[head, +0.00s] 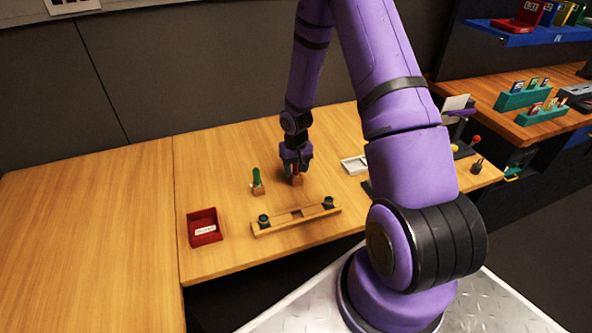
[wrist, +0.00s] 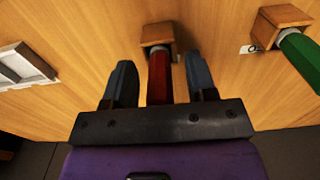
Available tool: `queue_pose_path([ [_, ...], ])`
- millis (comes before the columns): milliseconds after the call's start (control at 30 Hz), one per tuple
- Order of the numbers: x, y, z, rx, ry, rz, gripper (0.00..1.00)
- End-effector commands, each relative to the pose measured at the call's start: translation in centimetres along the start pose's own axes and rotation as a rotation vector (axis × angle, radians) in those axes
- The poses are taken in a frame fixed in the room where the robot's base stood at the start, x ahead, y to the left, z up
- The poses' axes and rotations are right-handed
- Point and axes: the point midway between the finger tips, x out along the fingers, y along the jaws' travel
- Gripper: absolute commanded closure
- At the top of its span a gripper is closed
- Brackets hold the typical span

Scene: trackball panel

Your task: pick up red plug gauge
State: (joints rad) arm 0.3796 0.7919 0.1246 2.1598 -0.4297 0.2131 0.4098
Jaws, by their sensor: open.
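The red plug gauge (wrist: 159,78) stands with its end in a small wooden block (wrist: 157,36) on the wooden table. In the head view the red gauge (head: 296,170) shows only as a small bit of red under my gripper. My gripper (wrist: 160,72) is open, with one finger on each side of the red handle. In the wrist view a gap shows between the handle and each finger. A green plug gauge (head: 256,177) stands in its own wooden block to the left in the head view; it also shows at the right of the wrist view (wrist: 304,58).
A wooden rail with two dark knobs (head: 297,215) lies in front of the gauges. A red labelled tray (head: 204,227) is at the left front. A white frame (head: 354,165) lies to the right. The table's left part (head: 80,230) is clear.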

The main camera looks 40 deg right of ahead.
Motion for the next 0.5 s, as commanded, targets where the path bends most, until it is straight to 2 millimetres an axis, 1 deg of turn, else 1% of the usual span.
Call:
queue_pose_path([
  [200, 0.09, 0.0, -0.03, 0.0, 0.001, 0.0, 0.48],
  [233, 0.09, 0.0, -0.03, 0.0, 0.001, 0.0, 0.51],
  [433, 0.08, 0.0, -0.04, 0.0, 0.001, 0.0, 0.97],
  [467, 0.08, 0.0, -0.03, 0.0, 0.001, 0.0, 1.0],
  [500, 0.07, 0.01, -0.04, 0.0, 0.001, 0.0, 1.0],
])
